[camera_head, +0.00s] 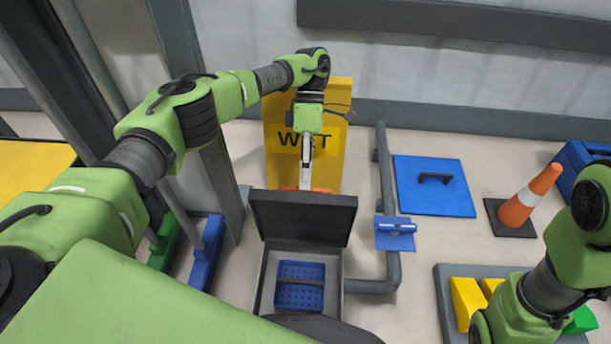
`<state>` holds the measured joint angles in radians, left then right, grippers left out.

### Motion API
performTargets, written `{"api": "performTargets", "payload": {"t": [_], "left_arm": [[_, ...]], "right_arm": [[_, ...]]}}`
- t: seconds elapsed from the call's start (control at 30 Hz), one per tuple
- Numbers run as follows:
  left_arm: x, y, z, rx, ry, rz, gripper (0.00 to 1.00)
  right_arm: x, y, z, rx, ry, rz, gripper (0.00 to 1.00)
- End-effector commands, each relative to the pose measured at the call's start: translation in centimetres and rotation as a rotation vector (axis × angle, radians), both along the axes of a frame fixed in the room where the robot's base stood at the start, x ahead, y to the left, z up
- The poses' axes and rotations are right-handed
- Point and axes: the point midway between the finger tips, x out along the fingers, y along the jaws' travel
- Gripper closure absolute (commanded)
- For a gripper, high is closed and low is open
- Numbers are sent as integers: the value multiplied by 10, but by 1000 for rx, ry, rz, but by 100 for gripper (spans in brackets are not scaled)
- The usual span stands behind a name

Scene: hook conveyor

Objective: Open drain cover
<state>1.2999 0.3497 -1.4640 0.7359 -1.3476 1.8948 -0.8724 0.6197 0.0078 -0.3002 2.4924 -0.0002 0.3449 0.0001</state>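A dark drain cover (303,218) stands raised at the back edge of a grey drain box (262,285) on the floor. The box is open toward me and a blue perforated basket (300,287) sits inside it. My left gripper (305,180) points down just behind the cover's top edge. Its fingertips are partly hidden, so I cannot tell whether they touch the cover or are open or shut. An orange strip shows at the fingertips, and I cannot tell what it belongs to. My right arm shows at the lower right, but its gripper is out of sight.
A yellow wet-floor sign (335,150) stands behind my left gripper. A grey pipe with a blue valve handle (395,232) runs right of the box. Further right are a blue plate (433,196), an orange cone (530,197) and a grey tray (445,305) with coloured blocks.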

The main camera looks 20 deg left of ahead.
Motion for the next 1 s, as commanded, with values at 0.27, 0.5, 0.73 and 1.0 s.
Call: {"api": "performTargets", "payload": {"t": [0.27,0.5,0.73,1.0], "left_arm": [[-7,-2,-21,8,6,-8,74],[-6,-1,-21,9,7,-4,75],[-4,0,-17,11,6,0,75],[17,4,18,8,4,-3,75]], "right_arm": [[0,0,-3,0,1,0,100],[1,0,-2,-1,2,1,100],[-1,-1,-2,2,-3,1,100],[0,0,-1,1,-1,0,100]]}}
